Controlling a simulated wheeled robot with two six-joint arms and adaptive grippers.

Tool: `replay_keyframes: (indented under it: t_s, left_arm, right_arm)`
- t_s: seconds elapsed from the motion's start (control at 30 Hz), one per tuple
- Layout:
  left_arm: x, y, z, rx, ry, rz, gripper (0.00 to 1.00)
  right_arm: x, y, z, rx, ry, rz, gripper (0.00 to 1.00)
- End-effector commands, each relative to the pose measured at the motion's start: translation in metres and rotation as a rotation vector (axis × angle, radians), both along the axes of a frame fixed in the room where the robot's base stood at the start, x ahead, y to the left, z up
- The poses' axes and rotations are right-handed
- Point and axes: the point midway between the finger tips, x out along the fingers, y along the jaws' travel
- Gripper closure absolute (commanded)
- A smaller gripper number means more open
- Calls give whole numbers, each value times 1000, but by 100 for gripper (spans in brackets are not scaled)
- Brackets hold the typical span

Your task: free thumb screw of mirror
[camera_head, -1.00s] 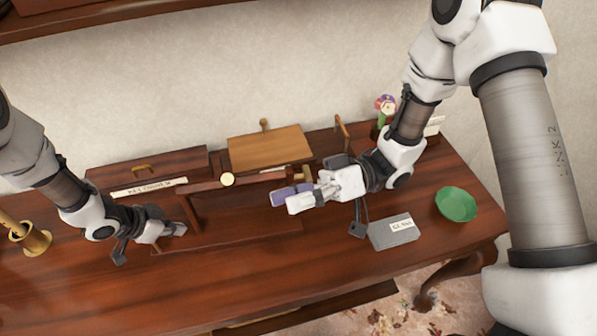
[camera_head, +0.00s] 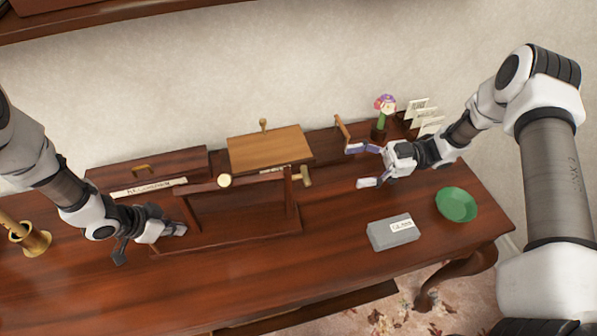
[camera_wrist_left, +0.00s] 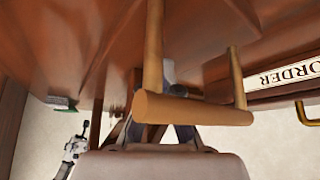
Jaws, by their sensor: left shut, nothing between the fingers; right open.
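The mirror (camera_head: 245,212) is a dark wooden frame between two posts on the desk; it appears tilted back. A brass-coloured thumb screw (camera_head: 306,177) sits at the top of its right post. A round cream disc (camera_head: 225,180) shows at its top bar. My left gripper (camera_head: 180,229) is shut and empty beside the foot of the left post. The left wrist view shows a wooden bar (camera_wrist_left: 190,108) crossing in front of my fingers, partly hiding them. My right gripper (camera_head: 362,165) is open and empty, to the right of the thumb screw and apart from it.
A grey labelled box (camera_head: 393,232) and a green bowl (camera_head: 456,204) stand at the right. A flower pot (camera_head: 380,132) and a letter rack (camera_head: 425,118) are behind my right gripper. The front of the desk is clear.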

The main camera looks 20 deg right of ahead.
Motion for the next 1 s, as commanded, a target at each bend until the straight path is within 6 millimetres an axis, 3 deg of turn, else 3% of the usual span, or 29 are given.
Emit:
replay_keyframes:
  t_s: [0.17, 0.5, 0.63, 0.87, 0.9, 1.0]
  left_arm:
    - [0, 0, 0, 0, 0, 0, 100]
    - [0, 0, 0, 0, 0, 0, 100]
    - [0, 0, 0, 0, 0, 0, 100]
    - [0, 0, 0, 0, 0, 0, 100]
    - [0, 0, 0, 0, 0, 0, 100]
    - [0, 0, 0, 0, 0, 0, 100]
  right_arm:
    - [1, 28, 0, 0, 0, 8, 21]
    - [6, 104, 0, -1, 2, 7, 21]
    - [7, 116, 1, -1, 0, 5, 21]
    - [7, 118, 1, 0, 1, 3, 21]
    - [7, 118, 1, 0, 1, 3, 24]
    - [8, 118, 1, 0, 1, 3, 60]
